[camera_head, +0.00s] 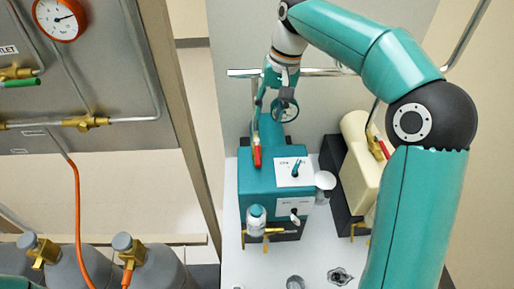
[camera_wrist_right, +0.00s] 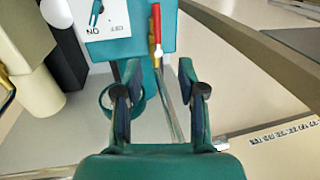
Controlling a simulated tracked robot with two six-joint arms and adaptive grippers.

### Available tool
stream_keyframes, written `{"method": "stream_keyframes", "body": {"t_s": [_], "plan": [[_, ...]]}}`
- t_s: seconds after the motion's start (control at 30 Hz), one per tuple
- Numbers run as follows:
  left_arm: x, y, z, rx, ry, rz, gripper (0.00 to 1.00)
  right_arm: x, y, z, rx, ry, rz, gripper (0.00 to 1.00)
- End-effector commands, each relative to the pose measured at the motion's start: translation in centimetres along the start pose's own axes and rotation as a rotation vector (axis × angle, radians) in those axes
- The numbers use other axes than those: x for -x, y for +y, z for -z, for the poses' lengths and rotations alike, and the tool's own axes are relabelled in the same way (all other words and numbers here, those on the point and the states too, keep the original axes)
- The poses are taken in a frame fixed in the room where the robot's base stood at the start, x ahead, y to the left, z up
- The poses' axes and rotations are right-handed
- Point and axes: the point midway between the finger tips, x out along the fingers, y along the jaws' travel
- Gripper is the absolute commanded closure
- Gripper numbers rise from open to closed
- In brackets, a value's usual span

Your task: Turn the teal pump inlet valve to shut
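The teal pump (camera_head: 258,183) stands on the white bench, with a white label plate and small lever on top; it also shows at the top of the right wrist view (camera_wrist_right: 118,48). Its inlet valve has a red lever handle (camera_head: 257,157) at the pump's back left. In the right wrist view the red handle (camera_wrist_right: 155,24) lies roughly in line with the pipe, above a brass body (camera_wrist_right: 157,53). My right gripper (camera_head: 267,110) is behind the pump. Its fingers (camera_wrist_right: 158,72) are open, spread either side of the pipe, short of the handle. My left gripper is out of view.
A cream pump (camera_head: 359,165) with a red-handled valve (camera_head: 380,150) stands to the right. A frame post (camera_head: 180,100) rises at the left. A horizontal rail (camera_head: 325,72) runs behind the pumps. Gas cylinders (camera_head: 75,265) stand at lower left.

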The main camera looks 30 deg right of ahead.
Motion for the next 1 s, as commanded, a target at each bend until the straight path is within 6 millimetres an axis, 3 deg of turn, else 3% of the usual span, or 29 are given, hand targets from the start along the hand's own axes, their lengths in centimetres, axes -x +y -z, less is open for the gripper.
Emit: {"method": "stream_keyframes", "body": {"t_s": [0.4, 0.6, 0.8, 1.0], "plan": [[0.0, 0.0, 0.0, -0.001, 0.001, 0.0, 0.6, -8.9, 0.7, -0.1, -0.012, -0.004, -0.003, 0.6], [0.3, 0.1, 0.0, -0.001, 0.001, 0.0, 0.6, -12.2, 0.7, -0.1, -0.012, -0.002, -0.003, 0.6], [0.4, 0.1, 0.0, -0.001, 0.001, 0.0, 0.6, -13.8, 0.7, 0.0, -0.013, 0.001, -0.001, 0.6], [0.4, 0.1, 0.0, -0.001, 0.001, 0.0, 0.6, -14.0, 0.7, 0.0, -0.013, 0.002, -0.001, 0.6]]}}
